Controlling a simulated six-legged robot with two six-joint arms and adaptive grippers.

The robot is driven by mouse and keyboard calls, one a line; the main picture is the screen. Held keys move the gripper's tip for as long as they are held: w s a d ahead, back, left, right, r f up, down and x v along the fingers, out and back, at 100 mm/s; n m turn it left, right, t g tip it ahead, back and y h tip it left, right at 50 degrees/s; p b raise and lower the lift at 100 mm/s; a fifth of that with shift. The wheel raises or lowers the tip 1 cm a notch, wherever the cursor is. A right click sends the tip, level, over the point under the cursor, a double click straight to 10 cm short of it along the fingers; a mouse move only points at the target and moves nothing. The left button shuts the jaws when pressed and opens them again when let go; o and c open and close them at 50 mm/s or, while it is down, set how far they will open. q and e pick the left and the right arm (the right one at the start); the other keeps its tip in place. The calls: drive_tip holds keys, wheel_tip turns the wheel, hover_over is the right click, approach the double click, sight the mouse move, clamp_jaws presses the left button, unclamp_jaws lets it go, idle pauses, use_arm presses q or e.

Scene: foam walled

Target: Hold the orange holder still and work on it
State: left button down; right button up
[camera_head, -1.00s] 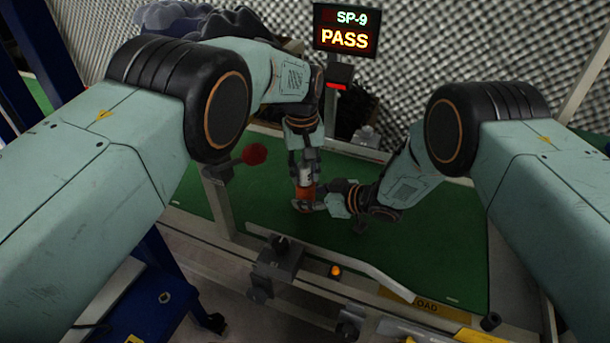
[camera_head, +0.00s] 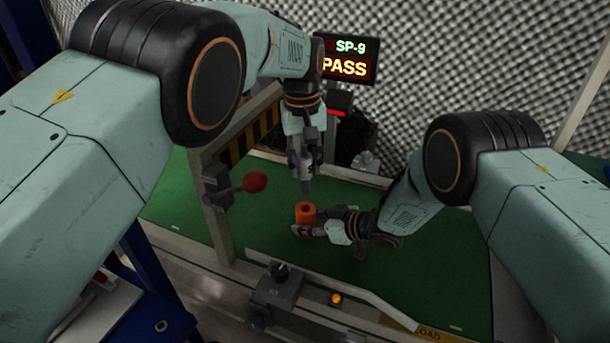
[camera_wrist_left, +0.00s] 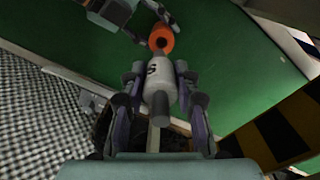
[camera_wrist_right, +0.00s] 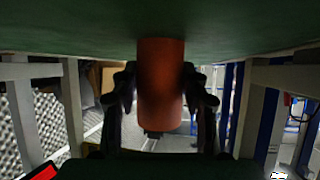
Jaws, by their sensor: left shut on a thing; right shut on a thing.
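The orange holder (camera_head: 306,218) is a short upright cylinder with a dark opening in its top, low over the green surface. My right gripper (camera_head: 318,230) is shut on it from the right. In the right wrist view the holder (camera_wrist_right: 160,90) sits between the two fingers. My left gripper (camera_head: 303,160) is above the holder, shut on a pale cylindrical part (camera_wrist_left: 157,85) with a dark mark and grey narrower ends. The part's lower end (camera_head: 306,186) is apart from the holder, a short gap above it. The holder's open top (camera_wrist_left: 160,40) shows in the left wrist view.
A green work surface (camera_head: 420,260) has clear room around the holder. A post with a red knob (camera_head: 255,182) stands to the left. A display (camera_head: 345,60) at the back reads SP-9 PASS. A pale rail (camera_head: 330,285) and an amber light (camera_head: 336,298) lie in front.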

drive_tip(key=o, duration=0.9)
drive_tip(key=v, duration=1.1)
drive_tip(key=shift+s+d+r, duration=0.1)
drive_tip(key=shift+d, duration=0.1)
drive_tip(key=shift+s+d+r, duration=0.15)
drive_tip(key=shift+s, duration=0.1)
